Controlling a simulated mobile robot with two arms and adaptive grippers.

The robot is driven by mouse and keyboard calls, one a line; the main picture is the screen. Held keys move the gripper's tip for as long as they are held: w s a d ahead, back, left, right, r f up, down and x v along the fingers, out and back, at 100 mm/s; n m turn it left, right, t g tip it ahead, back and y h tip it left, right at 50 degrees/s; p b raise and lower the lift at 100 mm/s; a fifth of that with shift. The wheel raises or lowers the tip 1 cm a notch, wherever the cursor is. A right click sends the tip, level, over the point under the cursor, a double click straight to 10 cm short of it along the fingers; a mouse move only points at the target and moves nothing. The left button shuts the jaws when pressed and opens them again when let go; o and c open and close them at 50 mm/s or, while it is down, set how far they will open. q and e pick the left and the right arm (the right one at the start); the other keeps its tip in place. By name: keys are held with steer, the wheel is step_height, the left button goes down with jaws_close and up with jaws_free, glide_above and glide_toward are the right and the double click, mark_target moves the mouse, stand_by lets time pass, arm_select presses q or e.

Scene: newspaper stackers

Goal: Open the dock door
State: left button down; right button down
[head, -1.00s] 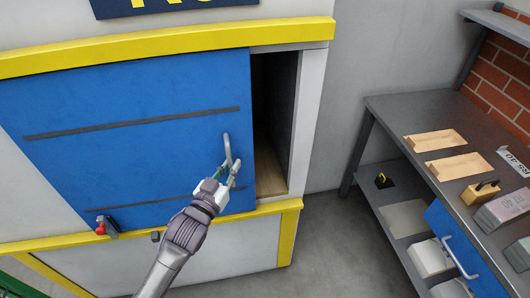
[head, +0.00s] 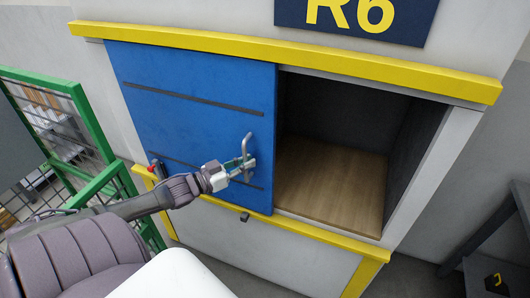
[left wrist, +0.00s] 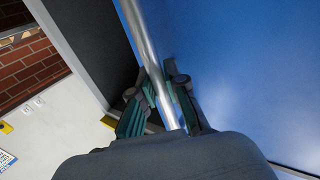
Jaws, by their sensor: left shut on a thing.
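The blue dock door (head: 190,90) is a sliding panel in a yellow-edged frame under an R6 sign. It stands toward the left, and the right part of the opening (head: 335,150) is uncovered, showing a wooden floor and dark inner walls. A grey metal handle (head: 245,145) is upright near the door's right edge. My left gripper (head: 240,170) is shut on the handle. In the left wrist view the fingers (left wrist: 165,105) sit on both sides of the silver handle bar (left wrist: 145,45), beside the blue door face (left wrist: 240,70). My right gripper is not in view.
A green mesh fence (head: 85,130) stands at the left, near my left arm. A red latch-like part (head: 153,163) is at the door's lower left. A grey workbench (head: 485,235) shows at the right edge. Floor between dock and bench is clear.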

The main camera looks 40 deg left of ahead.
arm_select(q)
steer(key=shift+s+a, duration=0.1)
steer(key=shift+a, duration=0.2)
steer(key=c, duration=1.2)
jaws_free()
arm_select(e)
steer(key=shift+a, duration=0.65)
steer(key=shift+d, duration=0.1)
